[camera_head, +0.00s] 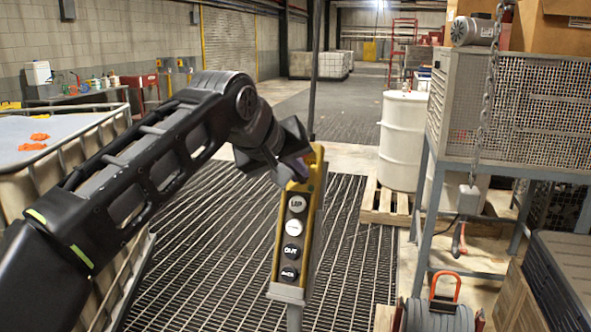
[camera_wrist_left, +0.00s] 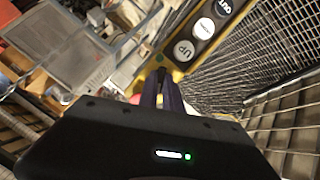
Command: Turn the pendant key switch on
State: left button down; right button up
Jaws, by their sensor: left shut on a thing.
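The yellow pendant (camera_head: 299,222) hangs upright in the middle of the head view, with a column of several round buttons marked with words. In the left wrist view the pendant (camera_wrist_left: 182,70) crosses the top, its UP button nearest the fingers. My left gripper (camera_head: 300,170) is at the pendant's upper end, above the top button. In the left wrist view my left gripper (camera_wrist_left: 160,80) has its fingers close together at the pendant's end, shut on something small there. The key switch itself is hidden by the fingers in both views. My right gripper is not in view.
A caged tote (camera_head: 60,150) stands at the left under my arm. A white drum (camera_head: 402,135) on a pallet and a mesh-sided bench (camera_head: 510,110) stand at the right. A chain (camera_head: 487,100) hangs before the bench. Grated floor (camera_head: 350,250) around the pendant is clear.

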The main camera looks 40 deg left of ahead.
pick_arm(q)
jog(key=m, duration=0.2)
jog(key=m+g+y+p, duration=0.1)
jog(key=m, duration=0.1)
jog(key=shift+d+m+y, duration=0.15)
jog(key=shift+m+y, duration=0.15)
jog(key=shift+m, duration=0.1)
jog(key=m+y, duration=0.1)
jog(key=m, duration=0.4)
jog(key=shift+w+d+y, duration=0.1)
jog(key=shift+d+y, duration=0.05)
jog(key=shift+y, duration=0.25)
jog(key=c, duration=1.5)
grip_release()
